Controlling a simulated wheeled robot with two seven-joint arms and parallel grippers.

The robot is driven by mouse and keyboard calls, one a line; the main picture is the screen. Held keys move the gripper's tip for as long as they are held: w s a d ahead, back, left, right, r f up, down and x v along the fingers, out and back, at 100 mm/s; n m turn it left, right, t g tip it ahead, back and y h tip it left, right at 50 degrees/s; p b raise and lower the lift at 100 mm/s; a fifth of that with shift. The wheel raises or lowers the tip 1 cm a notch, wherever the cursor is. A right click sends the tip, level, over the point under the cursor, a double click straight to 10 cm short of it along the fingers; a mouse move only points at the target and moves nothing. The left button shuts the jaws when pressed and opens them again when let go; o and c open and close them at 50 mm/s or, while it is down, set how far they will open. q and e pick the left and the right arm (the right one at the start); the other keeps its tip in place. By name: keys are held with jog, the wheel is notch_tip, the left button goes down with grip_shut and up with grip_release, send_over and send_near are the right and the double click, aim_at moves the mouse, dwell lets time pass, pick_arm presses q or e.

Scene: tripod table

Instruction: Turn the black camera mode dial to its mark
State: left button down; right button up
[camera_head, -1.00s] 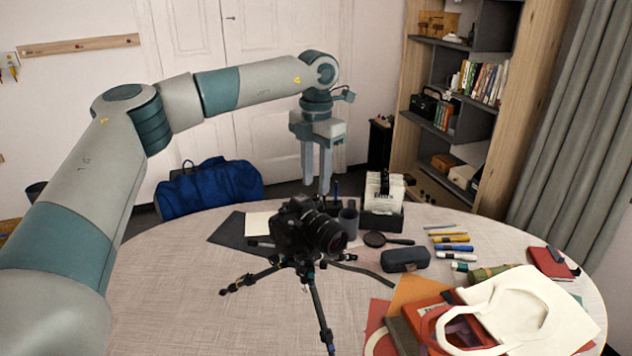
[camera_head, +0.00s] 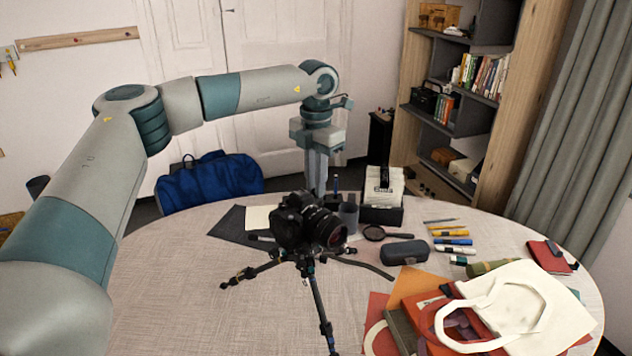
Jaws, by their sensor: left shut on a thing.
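The black camera (camera_head: 290,222) with its large lens (camera_head: 327,232) sits on a small black tripod (camera_head: 312,287) on the table. My left gripper (camera_head: 318,190) points straight down at the top of the camera, its fingers close together. It is shut on the camera's mode dial, which is too small and too covered to make out. The dial's mark cannot be seen either. My right gripper is not in view.
The round table (camera_head: 180,270) is clear at the left front. Behind the camera are a box of white packets (camera_head: 383,188) and a dark cup (camera_head: 349,217). A grey case (camera_head: 404,252), pens and a cream bag (camera_head: 510,310) lie to the right.

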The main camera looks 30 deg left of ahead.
pick_arm(q)
jog(key=shift+f+n+b, duration=0.15)
jog(key=shift+n+b, duration=1.25)
jog(key=shift+n, duration=0.3)
jog(key=shift+r+n, duration=0.2)
jog(key=shift+n, duration=0.2)
jog(key=c, duration=1.7)
grip_release()
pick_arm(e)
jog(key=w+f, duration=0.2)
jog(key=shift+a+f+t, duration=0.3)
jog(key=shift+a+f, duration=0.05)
